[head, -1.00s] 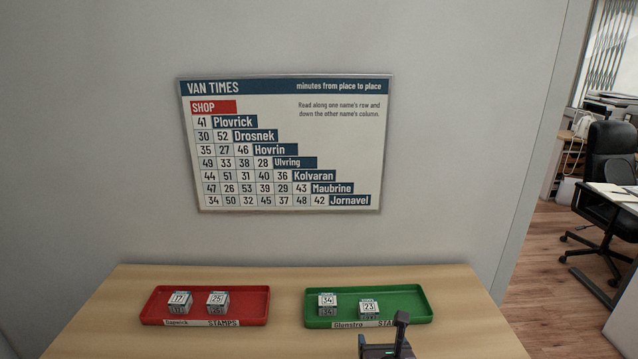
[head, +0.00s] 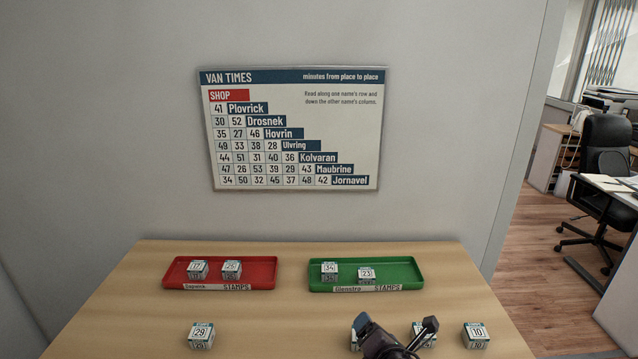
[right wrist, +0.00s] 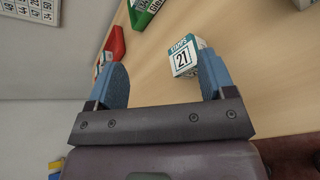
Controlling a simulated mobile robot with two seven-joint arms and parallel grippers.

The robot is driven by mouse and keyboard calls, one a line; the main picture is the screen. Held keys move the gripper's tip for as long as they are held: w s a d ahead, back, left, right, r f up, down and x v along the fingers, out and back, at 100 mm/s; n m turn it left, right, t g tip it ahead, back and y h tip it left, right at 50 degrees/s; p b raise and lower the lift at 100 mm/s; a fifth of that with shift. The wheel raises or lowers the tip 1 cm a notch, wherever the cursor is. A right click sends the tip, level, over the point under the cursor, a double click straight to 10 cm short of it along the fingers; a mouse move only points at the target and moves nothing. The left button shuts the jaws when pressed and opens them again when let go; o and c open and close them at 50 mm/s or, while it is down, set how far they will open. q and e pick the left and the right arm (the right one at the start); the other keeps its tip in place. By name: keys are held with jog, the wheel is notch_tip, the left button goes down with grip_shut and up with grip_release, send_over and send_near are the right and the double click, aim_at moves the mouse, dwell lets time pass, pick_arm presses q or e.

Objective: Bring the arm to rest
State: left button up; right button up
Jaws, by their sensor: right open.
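My right gripper (head: 393,342) shows at the bottom edge of the head view, low over the front of the counter. In the right wrist view its blue fingers (right wrist: 163,72) are apart, with nothing held between them. A white and teal stamp box marked 21 (right wrist: 184,57) stands on the counter just beyond the fingertips, closer to the right-hand finger. In the head view the gripper partly hides two boxes, and their numbers cannot be read. My left gripper is not in view.
A red tray (head: 268,280) holds boxes 17 and 25. A green tray (head: 408,267) holds boxes 34 and 23. Box 29 (head: 201,335) and box 10 (head: 476,335) stand on the front counter. A times chart (head: 300,130) hangs on the wall. The counter between trays and front boxes is clear.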

pick_arm(q)
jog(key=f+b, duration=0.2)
jog(key=b, duration=0.1)
pick_arm(e)
jog(key=s+d+f+m, duration=0.4)
jog(key=s+d+m, duration=0.1)
jog(key=s+m, duration=0.3)
jog(key=s+d+f+m+g+h, duration=0.1)
jog(key=s+d+f+m, duration=0.4)
jog(key=s+m, duration=0.4)
jog(key=s+d+f+m+g+h, duration=0.1)
jog(key=s+d+f+m, duration=0.4)
jog(key=s+m, duration=0.3)
jog(key=shift+s+d+m, duration=0.25)
jog(key=shift+d+m, duration=0.1)
jog(key=shift+m, duration=0.85)
